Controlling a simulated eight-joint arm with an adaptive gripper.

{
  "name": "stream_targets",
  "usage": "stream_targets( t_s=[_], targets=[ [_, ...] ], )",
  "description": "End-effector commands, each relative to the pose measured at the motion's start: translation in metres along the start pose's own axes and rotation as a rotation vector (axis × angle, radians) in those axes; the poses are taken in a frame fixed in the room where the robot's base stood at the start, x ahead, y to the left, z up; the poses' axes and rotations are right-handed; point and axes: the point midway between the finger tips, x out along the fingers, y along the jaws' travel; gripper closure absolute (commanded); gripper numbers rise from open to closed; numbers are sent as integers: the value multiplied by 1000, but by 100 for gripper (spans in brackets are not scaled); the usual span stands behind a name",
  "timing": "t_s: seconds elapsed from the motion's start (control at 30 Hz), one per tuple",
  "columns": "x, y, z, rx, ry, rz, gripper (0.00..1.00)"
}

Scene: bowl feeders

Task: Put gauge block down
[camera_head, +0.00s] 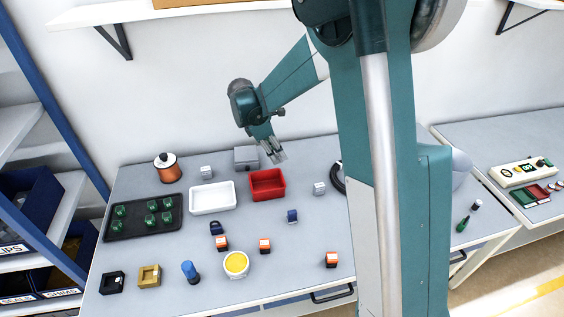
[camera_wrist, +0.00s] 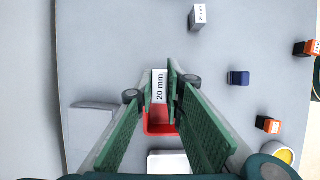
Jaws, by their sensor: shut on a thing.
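My gripper (camera_head: 279,156) hangs above the table, near the back edge of the red bin (camera_head: 268,196) in the head view. In the wrist view its green fingers (camera_wrist: 160,85) are shut on a pale gauge block (camera_wrist: 159,88) labelled "20 mm". The block is off the table, and part of the red bin (camera_wrist: 160,129) shows below and beyond it. The block is too small to make out between the fingers in the head view. Another labelled pale block (camera_wrist: 198,17) stands on the table, also seen in the head view (camera_head: 320,188).
A white tray (camera_head: 212,210) stands left of the red bin, with a grey box (camera_head: 240,152) behind. A blue block (camera_head: 292,216), several orange-and-black blocks (camera_head: 265,245) and a yellow-filled bowl (camera_head: 236,276) are nearer the front.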

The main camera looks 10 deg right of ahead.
Motion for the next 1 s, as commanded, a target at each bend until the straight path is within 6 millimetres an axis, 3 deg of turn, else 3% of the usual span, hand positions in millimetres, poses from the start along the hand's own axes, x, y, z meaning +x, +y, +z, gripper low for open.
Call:
stream_targets(
  t_s=[0.3,0.5,0.7,1.0],
  targets=[
    [17,71,16,-8,-2,3,100],
    [29,106,25,-14,-3,5,100],
    [38,127,32,-18,-4,6,100],
    [40,133,33,-19,-4,7,100]
  ],
)
